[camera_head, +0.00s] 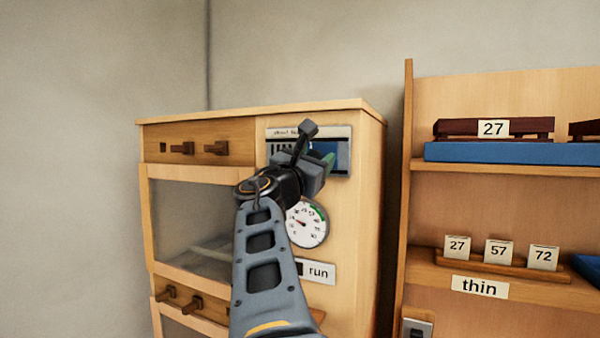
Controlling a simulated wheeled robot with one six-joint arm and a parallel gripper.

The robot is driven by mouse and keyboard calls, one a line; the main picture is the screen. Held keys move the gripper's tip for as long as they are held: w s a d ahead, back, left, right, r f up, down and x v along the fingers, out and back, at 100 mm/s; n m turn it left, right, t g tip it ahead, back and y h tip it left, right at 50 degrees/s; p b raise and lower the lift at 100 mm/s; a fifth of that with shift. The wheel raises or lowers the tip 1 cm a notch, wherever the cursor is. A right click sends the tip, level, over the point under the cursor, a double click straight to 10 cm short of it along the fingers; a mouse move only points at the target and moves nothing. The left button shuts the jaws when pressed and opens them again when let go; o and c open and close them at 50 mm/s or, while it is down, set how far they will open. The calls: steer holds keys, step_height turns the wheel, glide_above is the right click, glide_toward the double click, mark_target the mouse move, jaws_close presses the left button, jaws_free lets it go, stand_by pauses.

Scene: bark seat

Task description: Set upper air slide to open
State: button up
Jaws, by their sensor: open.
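The wooden cabinet (362,230) has a top band (236,135) with a small dark square opening and two dark brown knobs, one on the left (186,148) and one on the right (216,148). I cannot tell for sure which part is the upper air slide; no label for it is readable. A lower band (203,312) has similar knobs (192,303). My gripper (312,150) is open, in front of a labelled panel (343,165) to the right of the top band. It hides much of that panel, including most of a green part (329,160). Contact cannot be told.
A round dial (308,226) and a "run" label (318,272) are on the cabinet front below my gripper, partly behind my arm. A clear window (200,215) lies below the top band. Wooden shelves (515,182) with numbered blocks stand at the right.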

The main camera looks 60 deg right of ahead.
steer(key=b+v, duration=0.4)
steer(key=v, duration=0.9)
steer(key=shift+s, duration=0.1)
